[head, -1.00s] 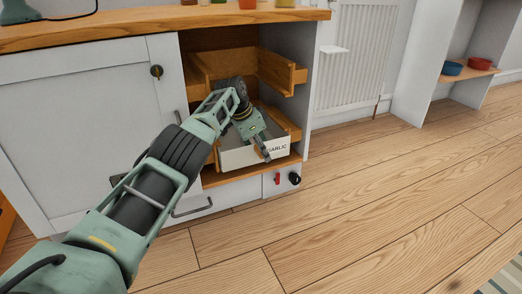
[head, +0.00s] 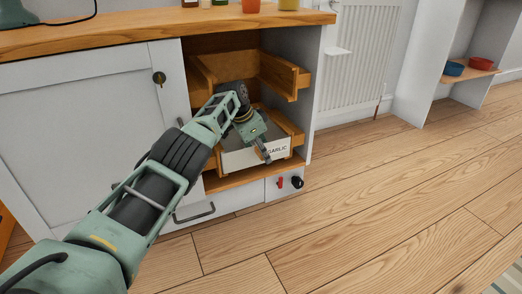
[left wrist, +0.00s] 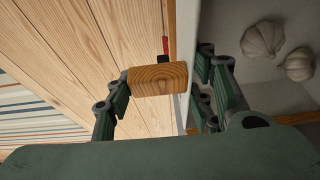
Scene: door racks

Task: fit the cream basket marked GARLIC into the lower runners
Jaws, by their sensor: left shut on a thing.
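The cream basket marked GARLIC (head: 240,160) is in the lower bay of the open cabinet, its labelled front near the opening. It also shows in the left wrist view (left wrist: 215,20), with garlic bulbs (left wrist: 265,40) inside. The wooden lower runners show at its right (head: 288,124) and, partly hidden by my arm, at its left. My left gripper (head: 264,152) comes down over the basket's front wall. In the left wrist view its fingers (left wrist: 163,95) are on either side of a wooden block (left wrist: 158,80) and that wall. Whether the basket is seated on the runners cannot be seen. My right gripper is out of view.
Empty upper wooden runners (head: 285,75) are above the basket. A wooden shelf edge (head: 250,175) is below it. The floor at right is clear.

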